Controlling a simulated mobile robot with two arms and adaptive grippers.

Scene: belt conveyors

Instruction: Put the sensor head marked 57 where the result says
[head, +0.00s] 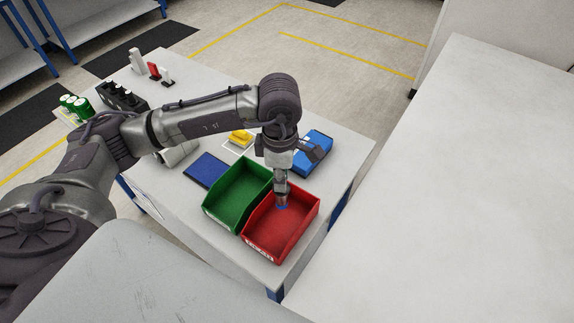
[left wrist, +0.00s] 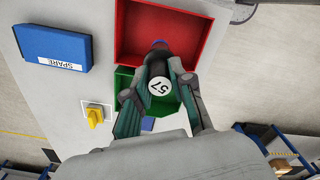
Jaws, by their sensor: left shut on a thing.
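My left gripper (head: 281,192) is shut on the sensor head marked 57 and points down over the red bin (head: 305,222). In the left wrist view the sensor head (left wrist: 160,87) is dark, with a round white label reading 57, between the fingers. Its blue tip (head: 283,206) shows below the fingers in the head view; whether it touches the bin floor is unclear. The green bin (head: 222,213) stands beside the red one. A blue bin labelled SPARE (left wrist: 53,48) lies farther along the table. No result is readable here. My right gripper is not in view.
A yellow switch (head: 240,136) on a white square and a dark blue pad (head: 205,170) lie behind the green bin. A black holder (head: 122,97) and green cylinders (head: 76,107) stand at the far left. A bare white surface (head: 460,200) is at the right.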

